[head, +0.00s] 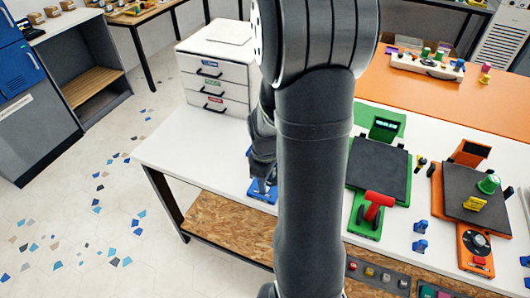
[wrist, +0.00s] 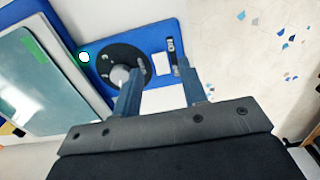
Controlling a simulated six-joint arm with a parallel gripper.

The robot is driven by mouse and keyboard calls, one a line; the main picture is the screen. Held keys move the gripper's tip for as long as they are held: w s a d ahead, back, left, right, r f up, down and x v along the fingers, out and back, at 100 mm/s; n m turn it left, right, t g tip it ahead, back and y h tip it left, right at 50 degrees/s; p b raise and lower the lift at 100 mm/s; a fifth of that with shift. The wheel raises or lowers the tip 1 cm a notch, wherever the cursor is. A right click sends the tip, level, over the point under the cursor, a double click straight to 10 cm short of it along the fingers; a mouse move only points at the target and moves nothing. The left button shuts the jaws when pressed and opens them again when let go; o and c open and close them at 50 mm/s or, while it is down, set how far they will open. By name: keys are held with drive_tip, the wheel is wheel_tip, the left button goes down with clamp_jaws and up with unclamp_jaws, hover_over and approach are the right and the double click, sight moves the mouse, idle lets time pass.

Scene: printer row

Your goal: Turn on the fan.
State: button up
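No thing that I can name as the fan for certain shows in either view. My gripper (wrist: 160,70) is open and empty in the wrist view, its two blue fingers apart. Beyond them is a blue control panel (wrist: 192,48) with a black round dial (wrist: 112,62) with a grey centre knob, a white rectangular piece (wrist: 161,63) and a narrow black switch (wrist: 171,44). The left finger overlaps the dial's edge; contact cannot be told. In the head view my gripper (head: 264,182) is over the blue panel (head: 262,195), and my arm hides most of that machine.
A green machine (head: 388,124) with a red lever (head: 373,206) and an orange machine (head: 433,205) with a round dial (head: 477,242) stand right of my arm. A white drawer unit (head: 215,70) stands at the back left. The white table's left part (head: 185,140) is clear.

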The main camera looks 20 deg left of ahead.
wheel_tip(320, 180, up, 15)
drive_tip(key=shift+a, duration=0.2)
drive_tip(key=shift+f, duration=0.2)
idle(0.4)
drive_tip(key=f, duration=1.7)
drive_tip(key=shift+d, duration=0.25)
